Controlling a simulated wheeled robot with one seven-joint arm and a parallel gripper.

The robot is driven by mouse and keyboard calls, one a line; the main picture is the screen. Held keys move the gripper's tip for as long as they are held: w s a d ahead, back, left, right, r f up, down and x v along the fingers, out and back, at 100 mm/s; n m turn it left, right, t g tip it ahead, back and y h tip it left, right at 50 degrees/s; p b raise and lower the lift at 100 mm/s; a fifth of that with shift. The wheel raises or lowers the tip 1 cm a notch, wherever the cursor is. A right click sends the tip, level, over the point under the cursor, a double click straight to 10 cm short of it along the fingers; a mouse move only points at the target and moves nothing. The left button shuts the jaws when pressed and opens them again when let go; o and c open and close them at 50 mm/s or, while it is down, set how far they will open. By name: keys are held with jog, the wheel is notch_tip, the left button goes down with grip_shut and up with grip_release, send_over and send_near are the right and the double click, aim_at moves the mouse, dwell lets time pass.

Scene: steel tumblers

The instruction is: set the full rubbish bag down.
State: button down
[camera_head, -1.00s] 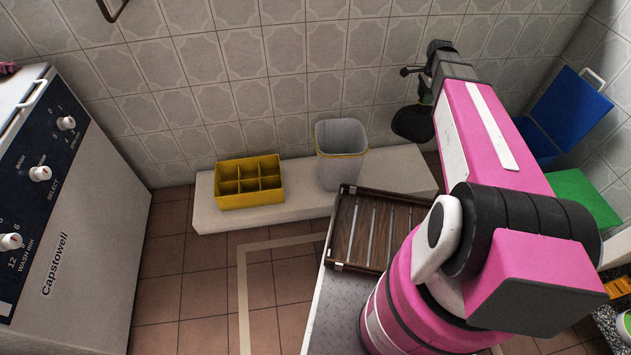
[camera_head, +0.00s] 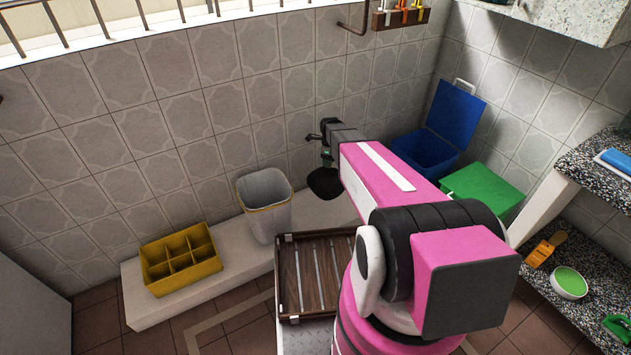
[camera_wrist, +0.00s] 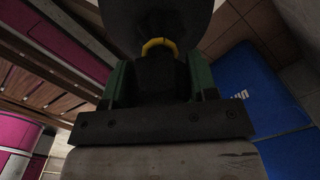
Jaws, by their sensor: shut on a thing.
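The rubbish bag (camera_head: 324,184) is a dark, rounded bundle hanging below my gripper (camera_head: 327,156) in the head view, in front of the tiled wall and right of the grey bin. In the wrist view the dark bag (camera_wrist: 150,22) fills the top middle, with a yellow tie (camera_wrist: 159,46) at its neck. The green-sided fingers of my gripper (camera_wrist: 158,80) are shut on the bag's neck. The bag appears to hang in the air. Its underside is not clear against the ledge behind.
A grey bin (camera_head: 266,210) and a yellow divided crate (camera_head: 181,262) stand on a white ledge (camera_head: 150,308). A blue bin (camera_head: 425,150) with its lid raised and a green bin (camera_head: 482,184) stand at the right. A slatted wooden tray (camera_head: 290,290) lies nearer. A speckled shelf (camera_head: 600,295) is far right.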

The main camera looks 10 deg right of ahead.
aim_at(328, 172)
notch_tip(328, 172, down, 8)
jog(key=shift+f, duration=0.1)
dwell(0.4)
jog(key=shift+f, duration=0.1)
jog(key=shift+c, duration=2)
grip_release()
